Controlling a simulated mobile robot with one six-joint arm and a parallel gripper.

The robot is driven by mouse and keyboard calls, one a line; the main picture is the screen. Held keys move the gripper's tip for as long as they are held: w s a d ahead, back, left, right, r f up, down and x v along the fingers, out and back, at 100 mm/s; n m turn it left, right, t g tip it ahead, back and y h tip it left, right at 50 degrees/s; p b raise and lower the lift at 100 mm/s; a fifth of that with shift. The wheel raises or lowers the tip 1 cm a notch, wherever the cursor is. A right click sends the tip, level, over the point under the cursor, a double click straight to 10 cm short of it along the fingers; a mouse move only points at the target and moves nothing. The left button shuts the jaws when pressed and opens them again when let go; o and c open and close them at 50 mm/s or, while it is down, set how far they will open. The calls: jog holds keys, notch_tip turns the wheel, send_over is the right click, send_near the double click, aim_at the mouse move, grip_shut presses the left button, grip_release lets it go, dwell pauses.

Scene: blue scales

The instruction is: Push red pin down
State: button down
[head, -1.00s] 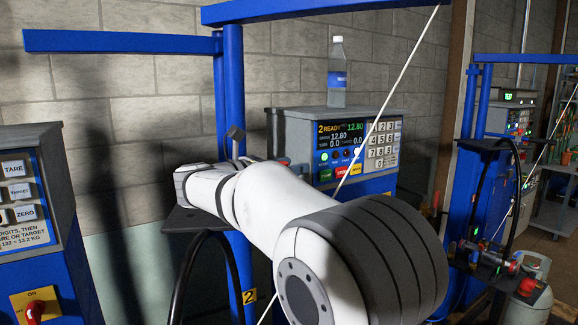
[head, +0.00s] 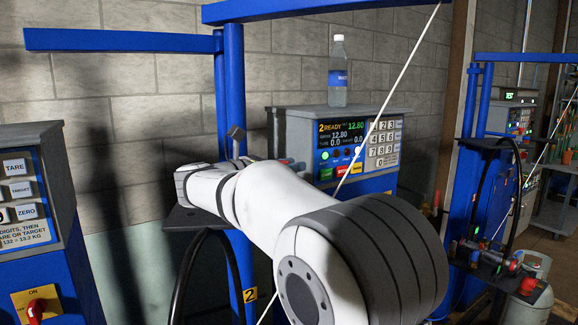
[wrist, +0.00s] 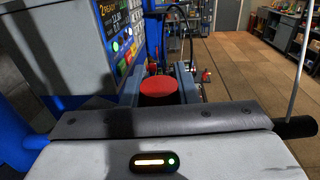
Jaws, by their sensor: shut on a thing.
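In the wrist view, a round red pin top (wrist: 160,90) shows between the two grey fingers of my gripper (wrist: 163,78). The fingers stand on its left and right and are shut on it. The lower part of the pin is hidden behind the grey wrist housing. In the head view my white arm covers the gripper and the pin, so how far down the pin sits cannot be told.
Scale box 2 (head: 357,146) with its lit display and keypad stands behind my arm, a water bottle (head: 338,75) on top. A blue post (head: 236,90) and dark shelf (head: 197,220) are close by. A pale rod (head: 400,85) crosses diagonally. Another scale box (head: 22,190) stands left.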

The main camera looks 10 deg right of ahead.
jog(key=shift+f+b, duration=0.3)
jog(key=shift+f, duration=1.15)
jog(key=c, duration=1.1)
grip_release()
jog(key=shift+b+v, duration=0.55)
jog(key=shift+v, duration=3.4)
